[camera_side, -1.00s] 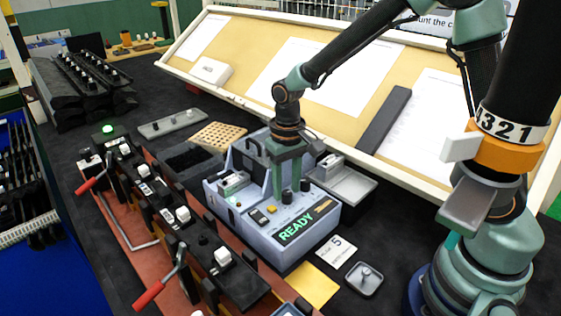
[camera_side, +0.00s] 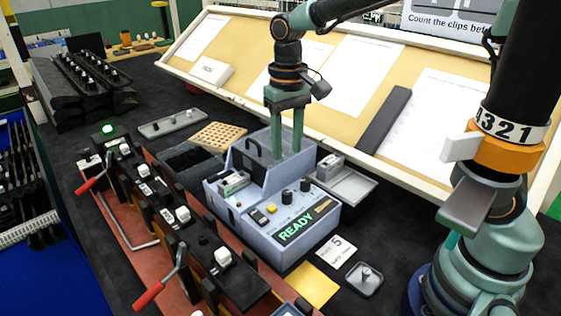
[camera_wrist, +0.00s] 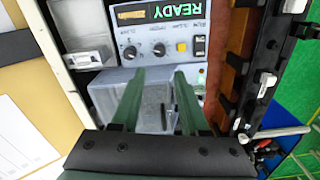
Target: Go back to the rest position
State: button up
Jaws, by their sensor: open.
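My gripper (camera_side: 287,150) is open and empty in the side view. Its two green fingers point down above the back part of a grey-blue test box (camera_side: 262,246) with a lit READY display (camera_side: 296,232). In the wrist view, the fingers of my gripper (camera_wrist: 168,78) are apart, with nothing between them but the box's top behind. The box's panel with knobs and a yellow button (camera_wrist: 181,46) shows beyond the fingertips.
A red fixture rail (camera_side: 165,240) with black clip holders and red-handled levers (camera_side: 149,296) runs left of the box. A slanted board with papers (camera_side: 370,65) stands behind. A grey tray (camera_side: 352,187) lies right of the box. A small dish (camera_side: 364,279) lies in front.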

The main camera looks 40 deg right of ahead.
jog(key=s+d+r+n+t, duration=0.1)
jog(key=s+d+r+t, duration=0.1)
jog(key=s, duration=0.3)
jog(key=s+d+r+n+t, duration=0.1)
jog(key=s+d+r+t, duration=0.1)
jog(key=s+d+t, duration=0.1)
jog(key=shift+s+r+t, duration=0.3)
jog(key=shift+s+r, duration=0.1)
jog(key=shift+s, duration=0.45)
dwell(0.9)
jog(key=n+g, duration=0.5)
jog(key=g, duration=0.1)
send_near(287, 192)
notch_tip(287, 192, down, 9)
jog(key=shift+s+f, duration=0.1)
jog(key=shift+s, duration=0.05)
dwell(0.4)
